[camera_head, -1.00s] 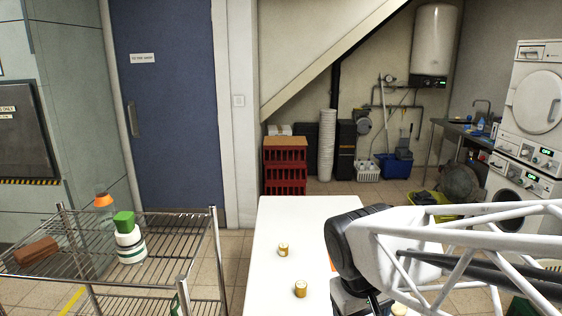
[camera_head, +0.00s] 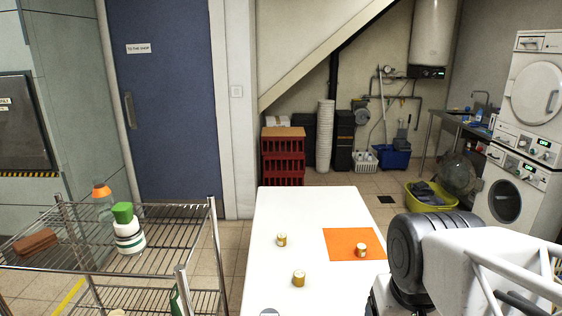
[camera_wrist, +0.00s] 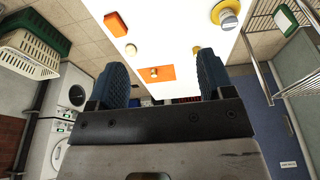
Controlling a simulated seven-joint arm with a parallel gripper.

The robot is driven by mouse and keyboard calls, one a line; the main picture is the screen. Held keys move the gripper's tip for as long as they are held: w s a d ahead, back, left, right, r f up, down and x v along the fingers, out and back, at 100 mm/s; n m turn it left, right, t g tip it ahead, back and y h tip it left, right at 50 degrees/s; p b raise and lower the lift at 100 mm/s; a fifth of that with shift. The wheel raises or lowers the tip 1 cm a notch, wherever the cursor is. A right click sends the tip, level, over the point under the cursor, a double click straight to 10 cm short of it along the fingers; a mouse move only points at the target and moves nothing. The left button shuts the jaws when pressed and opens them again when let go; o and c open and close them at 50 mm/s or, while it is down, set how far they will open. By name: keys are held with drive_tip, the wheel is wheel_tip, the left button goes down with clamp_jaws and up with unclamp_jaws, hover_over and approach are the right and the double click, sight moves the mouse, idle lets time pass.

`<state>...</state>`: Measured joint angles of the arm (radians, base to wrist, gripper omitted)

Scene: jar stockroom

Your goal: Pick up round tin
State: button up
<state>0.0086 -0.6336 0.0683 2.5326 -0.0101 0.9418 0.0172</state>
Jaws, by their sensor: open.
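Small round gold tins with pale lids stand on the white table (camera_head: 330,201). In the head view, one tin (camera_head: 282,239) is at the left, another tin (camera_head: 299,278) is nearer, and a third tin (camera_head: 361,250) stands on an orange mat (camera_head: 340,238). A grey round top (camera_head: 269,312) is cut off at the bottom edge. In the wrist view, a larger-looking yellow round item with a silvery top (camera_wrist: 226,14) is at the upper right. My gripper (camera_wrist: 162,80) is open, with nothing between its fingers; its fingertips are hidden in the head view.
A wire shelf (camera_head: 190,225) left of the table holds a green-capped white jar (camera_head: 129,232), an orange-topped bottle (camera_head: 102,198) and a brown block (camera_head: 36,242). Red crates (camera_head: 283,160) stand behind the table. A yellow tub (camera_head: 430,197) is on the floor at right.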

drive_tip(key=shift+w, duration=0.1)
drive_tip(key=m+g, duration=0.3)
drive_tip(key=m, duration=2.2)
hover_over(300, 274)
wheel_tip(300, 274, down, 29)
drive_tip(key=shift+r, duration=0.15)
drive_tip(key=shift+f, duration=0.3)
drive_tip(key=shift+f, duration=1.3)
